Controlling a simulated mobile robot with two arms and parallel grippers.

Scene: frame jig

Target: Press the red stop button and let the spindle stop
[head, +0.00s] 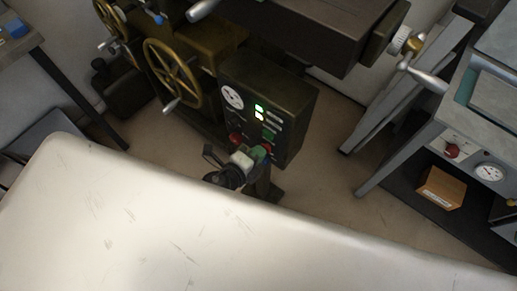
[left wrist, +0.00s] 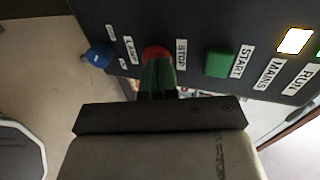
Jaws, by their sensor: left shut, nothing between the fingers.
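The red stop button (head: 236,139) is on the dark control panel (head: 290,115) of the lathe-like machine. In the left wrist view the red button (left wrist: 155,52) sits beside the STOP label, partly hidden behind the fingers. My left gripper (left wrist: 158,62) is shut and empty, its green fingertips in front of the button; they look at or very close to it, but I cannot tell whether they touch. In the head view my left gripper (head: 262,152) is at the lower part of the panel. The spindle cannot be made out. My right gripper is not in view.
A green START button (left wrist: 219,62) and a blue knob (left wrist: 100,54) flank the red button. The MAINS lamp (left wrist: 294,41) is lit. A brass handwheel (head: 172,75) is left of the panel.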

